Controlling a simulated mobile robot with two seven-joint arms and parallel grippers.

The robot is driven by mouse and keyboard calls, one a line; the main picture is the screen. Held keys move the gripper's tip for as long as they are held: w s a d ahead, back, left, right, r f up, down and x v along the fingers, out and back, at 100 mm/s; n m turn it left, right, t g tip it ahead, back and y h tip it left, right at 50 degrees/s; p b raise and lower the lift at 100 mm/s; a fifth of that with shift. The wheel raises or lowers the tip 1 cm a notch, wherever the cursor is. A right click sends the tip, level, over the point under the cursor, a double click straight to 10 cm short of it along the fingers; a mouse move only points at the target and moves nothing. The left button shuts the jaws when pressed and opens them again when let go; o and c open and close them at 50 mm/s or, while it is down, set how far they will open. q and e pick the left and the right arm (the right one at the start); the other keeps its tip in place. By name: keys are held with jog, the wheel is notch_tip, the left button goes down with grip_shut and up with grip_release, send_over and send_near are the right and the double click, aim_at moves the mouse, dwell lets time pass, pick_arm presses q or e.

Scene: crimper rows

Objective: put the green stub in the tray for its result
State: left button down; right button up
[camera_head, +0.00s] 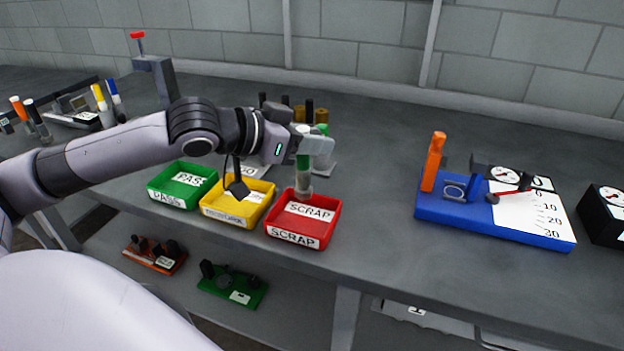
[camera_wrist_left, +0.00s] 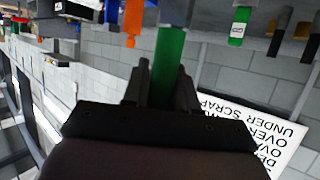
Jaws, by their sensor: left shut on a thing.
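My left gripper (camera_head: 312,145) is shut on the green stub (camera_head: 303,162), which hangs upright with its grey lower end down. The stub also shows between the fingers in the left wrist view (camera_wrist_left: 168,65). In the head view its lower end overlaps the back left of the red SCRAP tray (camera_head: 301,240); I cannot tell whether it touches the floor. The yellow tray (camera_head: 229,215), its label too small to read, and the green PASS tray (camera_head: 172,199) stand to the left. My right gripper is not in view.
A blue gauge fixture (camera_head: 490,224) with an orange post, dial and 0–30 scale stands to the right. Several dark and brown cylinders (camera_head: 300,112) stand behind the arm. Another green piece (camera_wrist_left: 239,25) shows in the wrist view. The bench between tray and fixture is clear.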

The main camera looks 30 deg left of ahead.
pick_arm(q)
notch_tip(320, 180, down, 6)
jog(key=shift+f+b, duration=0.2)
jog(key=shift+b, duration=0.25)
jog(key=c, duration=0.9)
grip_release()
jog(key=shift+f, duration=0.15)
